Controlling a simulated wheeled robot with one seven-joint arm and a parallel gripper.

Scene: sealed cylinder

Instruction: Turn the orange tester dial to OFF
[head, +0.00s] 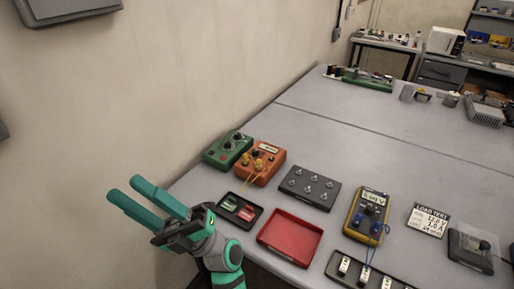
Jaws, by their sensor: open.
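The orange tester (261,163) sits at the left end of the grey bench, beside a green tester (229,149). It has a small light display on its upper face and yellow-orange knobs or plugs below it, with a yellow lead hanging toward the front. The dial's pointer and its OFF mark are too small to read. My gripper (142,190) is open and empty, off the bench's left edge and in front of the wall, to the left of the orange tester and apart from it.
A small black tray with red and green pieces (239,209) lies in front of the tester. Nearby are a red tray (290,239), a dark board with several metal studs (309,187) and a yellow meter (367,214). The wall (90,110) runs close along the left.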

